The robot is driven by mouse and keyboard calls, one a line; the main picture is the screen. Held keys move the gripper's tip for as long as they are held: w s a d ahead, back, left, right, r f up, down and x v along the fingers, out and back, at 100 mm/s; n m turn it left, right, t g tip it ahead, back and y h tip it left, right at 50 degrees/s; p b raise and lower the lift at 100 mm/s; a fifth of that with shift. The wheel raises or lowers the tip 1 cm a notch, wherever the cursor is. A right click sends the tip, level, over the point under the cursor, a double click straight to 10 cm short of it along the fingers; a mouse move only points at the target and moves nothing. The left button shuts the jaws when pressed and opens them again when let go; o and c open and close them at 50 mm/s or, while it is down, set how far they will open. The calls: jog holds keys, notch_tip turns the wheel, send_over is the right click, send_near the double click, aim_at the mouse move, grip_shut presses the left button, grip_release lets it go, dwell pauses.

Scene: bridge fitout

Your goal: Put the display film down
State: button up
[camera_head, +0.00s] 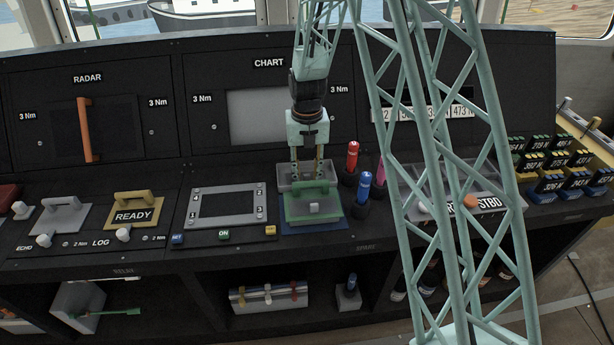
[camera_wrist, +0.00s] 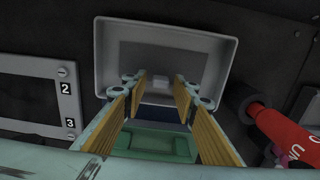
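My gripper (camera_head: 306,180) points down over the desk, its yellow-padded fingers apart. In the wrist view the fingertips (camera_wrist: 161,88) stand either side of a small pale tab (camera_wrist: 160,83), with a gap showing on both sides. Behind the tab is a shallow grey tray (camera_wrist: 226,62) with a darker grey rectangle inside.
Red (camera_head: 352,156) and blue (camera_head: 364,186) markers stand close right of the tray. A grey screen frame (camera_head: 228,220) lies to the left. The CHART panel (camera_head: 265,115) rises behind. An open shelf (camera_head: 180,300) is below the desk.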

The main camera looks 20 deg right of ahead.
aim_at(307, 176)
dwell(0.4)
notch_tip(307, 176, up, 12)
jog(key=p, duration=0.2)
jog(key=shift+r, duration=0.15)
dwell(0.5)
jog(key=shift+r, duration=0.1)
dwell(0.6)
